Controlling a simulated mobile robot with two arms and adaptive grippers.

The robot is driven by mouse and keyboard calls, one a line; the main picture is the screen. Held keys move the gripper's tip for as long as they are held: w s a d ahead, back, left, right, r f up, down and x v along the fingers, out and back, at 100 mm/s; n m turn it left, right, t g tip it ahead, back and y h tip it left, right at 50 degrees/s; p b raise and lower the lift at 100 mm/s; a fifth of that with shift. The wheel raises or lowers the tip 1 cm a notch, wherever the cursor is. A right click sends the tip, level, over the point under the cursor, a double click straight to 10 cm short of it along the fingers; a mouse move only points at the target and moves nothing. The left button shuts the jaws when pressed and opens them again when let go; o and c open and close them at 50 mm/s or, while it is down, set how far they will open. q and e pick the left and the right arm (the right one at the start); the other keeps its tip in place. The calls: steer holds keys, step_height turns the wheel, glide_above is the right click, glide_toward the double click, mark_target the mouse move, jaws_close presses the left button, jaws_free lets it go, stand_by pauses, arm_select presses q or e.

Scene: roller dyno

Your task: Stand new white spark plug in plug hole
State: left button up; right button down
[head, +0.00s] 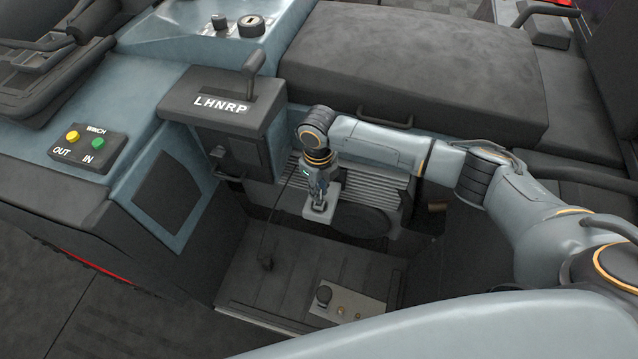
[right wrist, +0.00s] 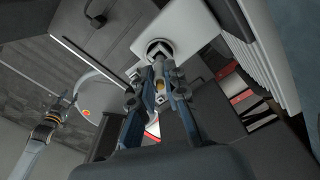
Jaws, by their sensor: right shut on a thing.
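My right gripper (head: 318,194) points down at the pale grey block (head: 322,209) on the side of the engine. In the right wrist view its fingers (right wrist: 159,80) are closed around a small, partly hidden thing with a yellowish spot, which I take to be the spark plug (right wrist: 160,86). Ahead of the fingertips is a dark-rimmed round opening, the plug hole (right wrist: 159,48), in the pale block. Whether the plug's tip is inside the hole is hidden. What looks like my left gripper (right wrist: 62,103) is small and far off there; its jaws are unclear.
A gear lever box (head: 225,105) marked LHNRP stands left of my arm. A black seat (head: 410,65) lies behind it. A pale plate (head: 347,304) with a black knob and small fittings is on the floor below.

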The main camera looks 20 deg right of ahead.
steer(key=shift+f, duration=0.65)
stand_by(1.4)
steer(key=c, duration=1.3)
jaws_free()
steer(key=shift+r, duration=0.1)
step_height(320, 180, up, 12)
